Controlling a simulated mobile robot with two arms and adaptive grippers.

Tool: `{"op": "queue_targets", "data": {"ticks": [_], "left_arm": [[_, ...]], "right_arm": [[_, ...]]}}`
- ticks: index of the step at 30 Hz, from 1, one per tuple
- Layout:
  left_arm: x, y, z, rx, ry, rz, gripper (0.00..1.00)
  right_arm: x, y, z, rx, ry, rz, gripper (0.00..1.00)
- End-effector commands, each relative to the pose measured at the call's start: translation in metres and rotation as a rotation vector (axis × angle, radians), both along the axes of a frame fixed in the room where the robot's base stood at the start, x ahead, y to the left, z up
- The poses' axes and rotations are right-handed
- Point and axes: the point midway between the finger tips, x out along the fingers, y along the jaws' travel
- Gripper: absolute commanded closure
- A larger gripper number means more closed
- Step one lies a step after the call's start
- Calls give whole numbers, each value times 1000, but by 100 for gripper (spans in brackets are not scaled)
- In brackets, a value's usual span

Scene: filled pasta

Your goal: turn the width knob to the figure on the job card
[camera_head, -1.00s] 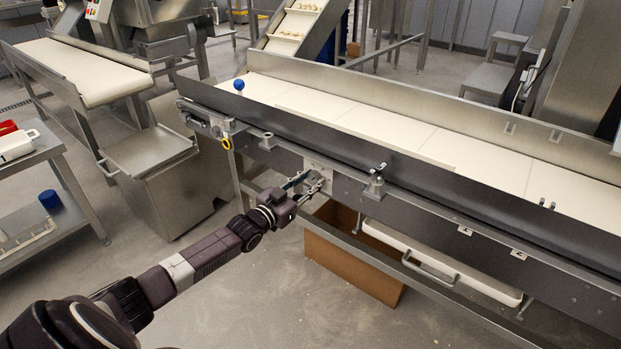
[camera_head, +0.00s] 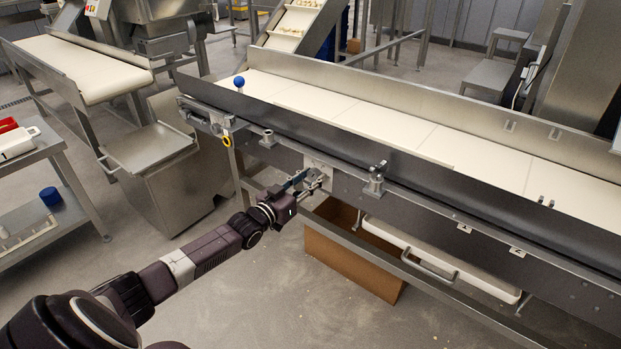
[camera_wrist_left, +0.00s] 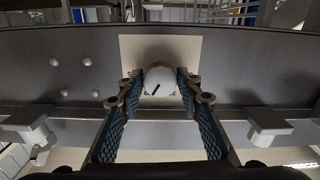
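The width knob (camera_wrist_left: 160,82) is a pale round knob with a dark pointer line, on a light square plate (camera_wrist_left: 130,50) on the conveyor's side. The pointer line slants up to the right in the left wrist view. No figures are readable on the plate. My left gripper (camera_wrist_left: 161,88) has its blue-padded fingers on both sides of the knob, seemingly against it. In the head view my left gripper (camera_head: 318,180) reaches the same plate (camera_head: 317,163) and hides most of the knob. I cannot make out a job card. My right gripper is out of view.
The conveyor (camera_head: 400,130) runs across the right, with clamps (camera_head: 375,178) along its side rail. A blue ball-topped lever (camera_head: 239,83) and a yellow ring (camera_head: 227,141) are at its left end. A cardboard box (camera_head: 350,262) stands below. Open floor lies in front.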

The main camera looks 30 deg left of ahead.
Motion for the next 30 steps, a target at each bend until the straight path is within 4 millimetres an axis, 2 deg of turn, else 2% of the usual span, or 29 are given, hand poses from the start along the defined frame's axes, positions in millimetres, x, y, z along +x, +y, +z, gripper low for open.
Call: {"op": "queue_targets", "data": {"ticks": [1, 3, 14, 20, 30], "left_arm": [[0, 0, 0, 0, 0, 0, 60], [0, 0, 0, 0, 0, 0, 53], [-3, 1, 0, 0, -1, 1, 53], [-26, 2, -1, -1, 2, 0, 53], [-81, 6, -1, 0, 3, 0, 53]], "right_arm": [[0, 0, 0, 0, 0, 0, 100], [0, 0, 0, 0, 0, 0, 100], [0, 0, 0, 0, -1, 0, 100], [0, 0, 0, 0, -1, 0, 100], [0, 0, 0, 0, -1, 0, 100]]}}
